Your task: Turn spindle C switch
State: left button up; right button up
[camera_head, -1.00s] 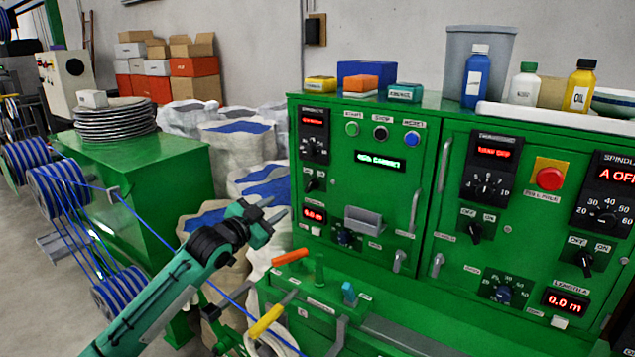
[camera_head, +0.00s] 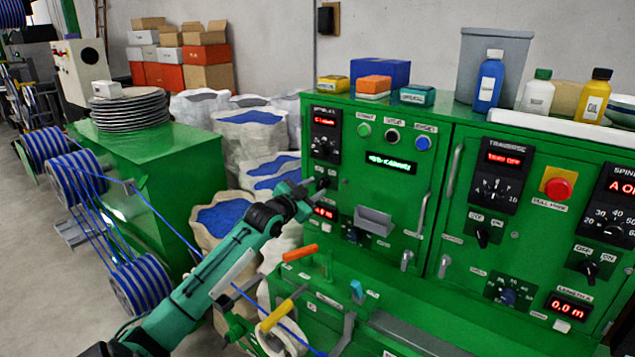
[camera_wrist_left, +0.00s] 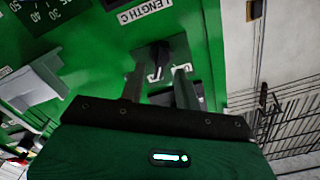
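The spindle C switch (camera_head: 323,182) is a small black knob at the left side of the green cabinet, below the spindle dial panel (camera_head: 325,135). My left gripper (camera_head: 314,187) is at the switch and partly covers it in the head view. In the left wrist view the black knob (camera_wrist_left: 157,54) lies ahead, between the two grey fingertips. The left gripper (camera_wrist_left: 158,78) is open, with a gap on both sides of the knob. I cannot tell whether the fingertips reach past its front. My right gripper is not in view.
A red length display (camera_head: 326,212) sits just below the switch. A grey holder (camera_head: 373,220) sticks out to the right. Orange (camera_head: 300,252) and yellow-handled tools (camera_head: 278,315) lie on the lower ledge. White sacks (camera_head: 250,140) stand left of the cabinet.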

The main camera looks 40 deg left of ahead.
aim_at(322, 184)
pick_arm(q)
jog(key=shift+w+a, duration=0.15)
jog(key=shift+w, duration=0.75)
jog(key=shift+w+p, duration=0.25)
jog(key=shift+p, duration=0.05)
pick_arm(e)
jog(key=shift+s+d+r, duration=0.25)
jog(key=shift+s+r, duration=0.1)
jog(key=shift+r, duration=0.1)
pick_arm(q)
grip_shut()
